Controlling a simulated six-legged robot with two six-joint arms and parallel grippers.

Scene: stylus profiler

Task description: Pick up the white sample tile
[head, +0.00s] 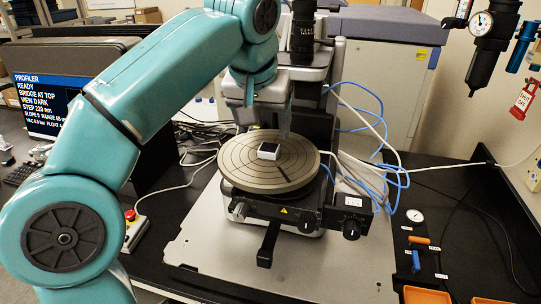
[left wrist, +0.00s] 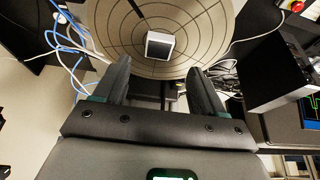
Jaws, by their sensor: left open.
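My right gripper is in neither view.
The dark profiler column and lens (head: 302,35) stand close behind my left gripper. A monitor (head: 40,103) and a red stop button (head: 130,215) are at left. Blue and white cables (head: 375,150) run at right. Orange trays (head: 427,294) lie at front right.

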